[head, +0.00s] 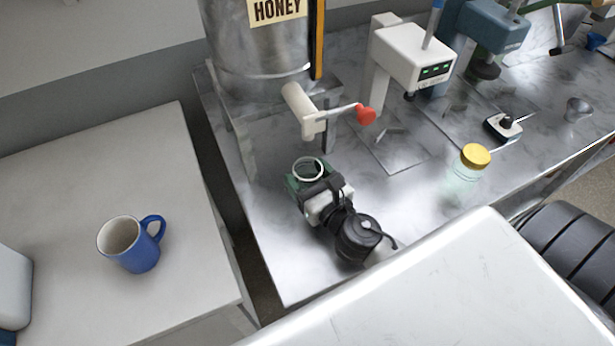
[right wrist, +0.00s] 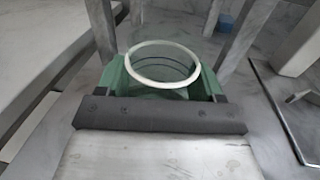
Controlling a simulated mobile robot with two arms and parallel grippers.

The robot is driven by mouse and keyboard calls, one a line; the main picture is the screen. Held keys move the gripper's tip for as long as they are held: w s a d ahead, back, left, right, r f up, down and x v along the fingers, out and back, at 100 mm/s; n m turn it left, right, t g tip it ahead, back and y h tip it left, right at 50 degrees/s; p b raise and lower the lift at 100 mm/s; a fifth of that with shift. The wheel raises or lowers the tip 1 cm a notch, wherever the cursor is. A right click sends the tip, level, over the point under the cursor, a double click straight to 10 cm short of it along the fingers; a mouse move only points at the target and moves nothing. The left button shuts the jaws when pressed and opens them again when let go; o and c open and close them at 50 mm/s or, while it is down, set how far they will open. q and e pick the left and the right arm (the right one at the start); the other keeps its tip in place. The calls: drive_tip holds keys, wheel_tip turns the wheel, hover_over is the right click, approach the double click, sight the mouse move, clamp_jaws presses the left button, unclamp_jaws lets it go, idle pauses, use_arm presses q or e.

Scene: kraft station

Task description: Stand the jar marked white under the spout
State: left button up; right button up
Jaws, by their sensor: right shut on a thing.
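My right gripper (head: 307,187) is shut on an open glass jar (head: 308,168) with a pale rim. The jar is upright, and no marking on it can be read. It also shows in the right wrist view (right wrist: 163,66) between the green fingers (right wrist: 163,88). The spout (head: 305,112), a white valve with a red-knobbed lever (head: 365,113), sticks out from the steel honey tank (head: 255,60). In the head view the jar is below the spout in the picture, apart from it and nearer to me. My left gripper is not in view.
A glass jar with a yellow lid (head: 470,168) stands on the steel bench (head: 405,195) at the right. A white device (head: 415,55) stands behind it. A blue mug (head: 133,243) is on the separate left table (head: 60,190). A gap separates the tables.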

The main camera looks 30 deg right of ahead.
drive_tip(key=shift+f, duration=0.3)
drive_tip(key=shift+f, duration=0.15)
drive_tip(key=o, duration=1.1)
drive_tip(key=shift+r, duration=0.2)
drive_tip(key=s+b, duration=0.1)
drive_tip(key=s, duration=0.2)
drive_tip(key=s+b, duration=0.2)
drive_tip(key=s, duration=0.2)
drive_tip(key=s+b, duration=0.1)
drive_tip(key=s, duration=0.2)
drive_tip(key=shift+s+d+f, duration=0.2)
drive_tip(key=shift+d+f, duration=0.05)
drive_tip(key=shift+d, duration=0.15)
drive_tip(key=shift+s+r+b, duration=0.25)
drive_tip(key=shift+s+b, duration=0.2)
drive_tip(key=shift+s, duration=0.35)
drive_tip(key=shift+s, duration=0.1)
